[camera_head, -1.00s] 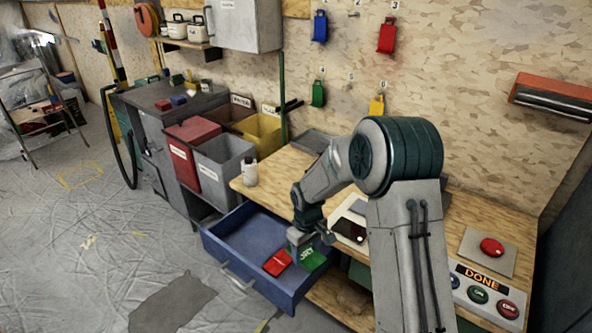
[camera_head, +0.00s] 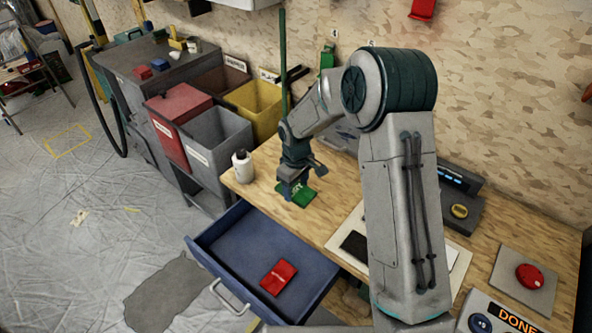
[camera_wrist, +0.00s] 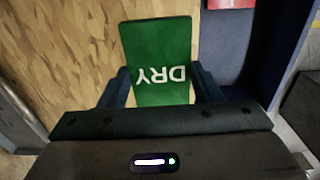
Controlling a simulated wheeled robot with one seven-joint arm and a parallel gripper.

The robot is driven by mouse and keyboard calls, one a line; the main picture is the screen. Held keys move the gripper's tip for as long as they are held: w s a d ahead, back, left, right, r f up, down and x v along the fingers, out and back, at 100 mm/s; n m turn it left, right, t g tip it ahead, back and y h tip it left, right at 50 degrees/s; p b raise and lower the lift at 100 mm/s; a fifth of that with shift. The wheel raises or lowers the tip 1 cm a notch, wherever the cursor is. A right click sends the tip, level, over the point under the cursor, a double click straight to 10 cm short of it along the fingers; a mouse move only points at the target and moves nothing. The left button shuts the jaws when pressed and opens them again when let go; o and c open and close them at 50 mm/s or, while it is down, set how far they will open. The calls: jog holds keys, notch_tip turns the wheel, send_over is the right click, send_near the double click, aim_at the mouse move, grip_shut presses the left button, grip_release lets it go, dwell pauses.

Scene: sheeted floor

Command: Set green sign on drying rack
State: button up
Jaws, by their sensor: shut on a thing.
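The green sign (camera_head: 300,196), lettered DRY, is in my gripper (camera_head: 291,184) over the wooden worktop's front left part. In the wrist view the sign (camera_wrist: 156,50) fills the space between the two dark fingers of my gripper (camera_wrist: 160,88), which is shut on its sides. The lettering is upside down there. I cannot tell whether the sign touches the worktop. I cannot make out the drying rack for certain; a grey tray-like thing (camera_head: 343,138) at the back of the worktop is partly hidden by my arm.
A white bottle (camera_head: 243,167) stands just left of the gripper. The open blue drawer (camera_head: 232,252) below holds a red sign (camera_head: 278,277). A grey bin (camera_head: 214,140) and a yellow bin (camera_head: 258,106) stand at the left. A red button (camera_head: 529,276) is at the right.

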aim_at(296, 209)
jog(key=shift+s+f, duration=0.1)
jog(key=shift+f, duration=0.1)
jog(key=shift+f+b, duration=1.9)
jog(key=shift+f, duration=1.2)
jog(key=shift+f+b, duration=0.5)
jog(key=shift+f, duration=0.15)
jog(key=o, duration=1)
jog(key=shift+r, duration=0.1)
jog(key=shift+o, duration=0.2)
